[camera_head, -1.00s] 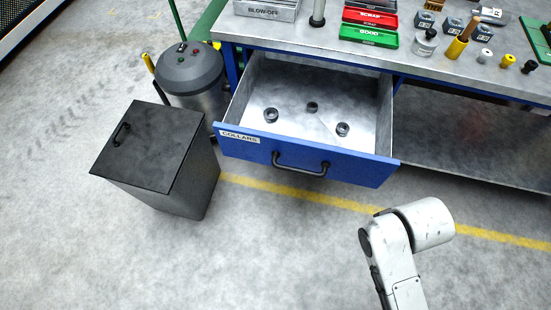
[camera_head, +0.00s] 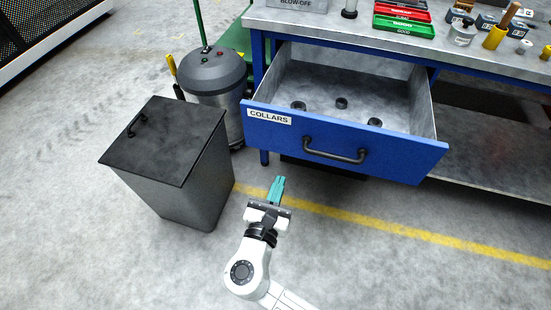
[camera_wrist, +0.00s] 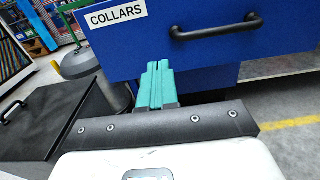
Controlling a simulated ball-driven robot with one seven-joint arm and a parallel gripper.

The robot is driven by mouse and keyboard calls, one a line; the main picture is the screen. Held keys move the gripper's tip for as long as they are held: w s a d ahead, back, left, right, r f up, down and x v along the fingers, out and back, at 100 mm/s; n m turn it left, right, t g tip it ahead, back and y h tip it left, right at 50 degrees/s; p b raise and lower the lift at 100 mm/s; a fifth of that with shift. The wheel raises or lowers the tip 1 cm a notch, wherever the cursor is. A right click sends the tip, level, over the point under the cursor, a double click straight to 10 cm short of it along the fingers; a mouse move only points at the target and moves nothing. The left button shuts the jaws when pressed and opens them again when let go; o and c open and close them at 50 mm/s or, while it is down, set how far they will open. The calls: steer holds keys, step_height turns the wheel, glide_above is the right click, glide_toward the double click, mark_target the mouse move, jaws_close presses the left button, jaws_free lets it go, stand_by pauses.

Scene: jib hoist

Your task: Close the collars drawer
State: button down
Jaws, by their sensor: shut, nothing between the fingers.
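The collars drawer (camera_head: 400,151) is a blue-fronted drawer under the bench, pulled open, with a white "COLLARS" label and a dark bar handle (camera_head: 335,151). Several dark collars (camera_head: 341,103) lie on its metal floor. In the wrist view the drawer front (camera_wrist: 215,60) fills the upper part, with the handle (camera_wrist: 217,27) at upper right. My gripper (camera_head: 277,184), with teal fingers, is shut and empty. It is in front of the drawer, below and left of the handle in the head view. The fingertips also show in the wrist view (camera_wrist: 158,70), apart from the handle.
A dark lidded bin (camera_head: 170,155) stands left of my gripper, with a grey round canister (camera_head: 212,85) behind it. The workbench top (camera_head: 375,35) holds trays and small parts. The floor with a yellow line (camera_head: 400,232) is clear to the right.

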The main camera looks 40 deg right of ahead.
mark_target(295, 135)
steer(key=b+x, duration=0.1)
steer(key=x, duration=1.3)
steer(key=shift+a+b, duration=0.15)
steer(key=shift+b, duration=0.2)
steer(key=shift+w+d, duration=0.35)
steer(key=shift+d, duration=0.05)
steer(key=b+x, duration=1.2)
steer(key=x, duration=1.9)
steer(key=shift+w+d+b, duration=0.25)
steer(key=shift+b, duration=0.1)
steer(key=shift+w+d, duration=0.15)
steer(key=shift+d, duration=0.05)
steer(key=shift+w+r, duration=0.15)
steer(key=shift+r, duration=0.1)
steer(key=shift+r, duration=0.1)
